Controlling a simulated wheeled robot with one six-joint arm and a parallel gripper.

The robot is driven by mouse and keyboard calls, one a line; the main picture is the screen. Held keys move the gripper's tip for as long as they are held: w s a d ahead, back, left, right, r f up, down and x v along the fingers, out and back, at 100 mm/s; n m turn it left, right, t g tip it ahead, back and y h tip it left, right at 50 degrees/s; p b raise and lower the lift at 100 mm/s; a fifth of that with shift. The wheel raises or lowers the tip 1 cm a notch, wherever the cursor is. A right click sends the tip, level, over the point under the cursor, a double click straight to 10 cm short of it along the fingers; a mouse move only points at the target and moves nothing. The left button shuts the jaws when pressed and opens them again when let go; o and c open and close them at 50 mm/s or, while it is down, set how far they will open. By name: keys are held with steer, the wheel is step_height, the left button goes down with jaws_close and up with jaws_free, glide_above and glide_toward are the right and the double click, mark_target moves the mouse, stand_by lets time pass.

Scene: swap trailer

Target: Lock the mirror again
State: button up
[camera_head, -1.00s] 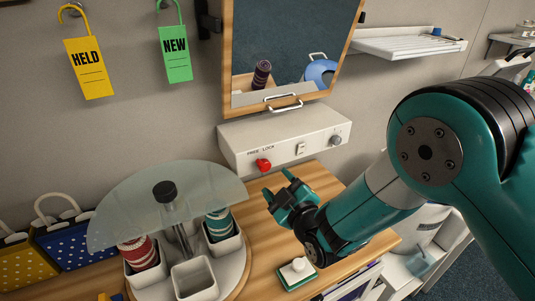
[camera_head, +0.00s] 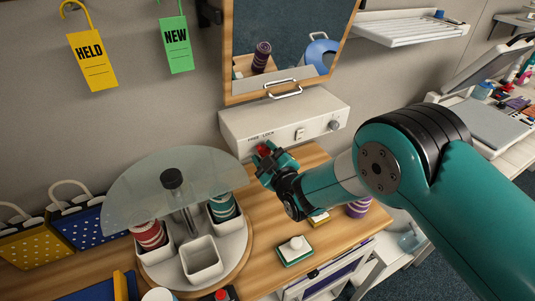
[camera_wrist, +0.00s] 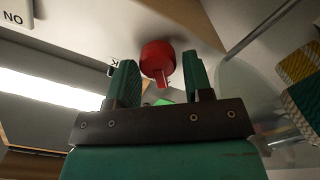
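The mirror (camera_head: 295,35) in its wooden frame hangs on the wall above a white box (camera_head: 300,118) marked FREE and LOCK. The box's red knob (camera_wrist: 158,58) shows in the wrist view just ahead of my fingertips, with its narrow ridge toward me. My gripper (camera_wrist: 160,80) is open, one finger on each side of the knob, with gaps between. In the head view my gripper (camera_head: 262,160) is at the box's lower left and hides most of the knob, so its pointing direction is unclear there.
A turntable with a clear half-round shield (camera_head: 165,190) stands close left of my gripper. Two tags hang on the wall at left.

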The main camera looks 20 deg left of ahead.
steer(key=c, duration=0.6)
steer(key=shift+o, duration=0.2)
steer(key=shift+d, duration=0.1)
steer(key=shift+m+b, duration=0.3)
steer(key=shift+b, duration=0.25)
steer(key=m+b, duration=0.2)
steer(key=b, duration=0.2)
steer(key=shift+f+m, duration=0.15)
steer(key=shift+m, duration=0.15)
steer(key=m+b, duration=0.4)
steer(key=b, duration=0.2)
steer(key=shift+w+m+b, duration=0.15)
steer(key=shift+m+b, duration=0.15)
steer(key=m+b, duration=0.5)
steer(key=b, duration=0.1)
steer(key=shift+w+d, duration=0.1)
steer(key=shift+r+m+b, duration=0.25)
steer(key=shift+m+b, duration=1.3)
steer(key=shift+m, duration=0.05)
steer(key=shift+r, duration=0.1)
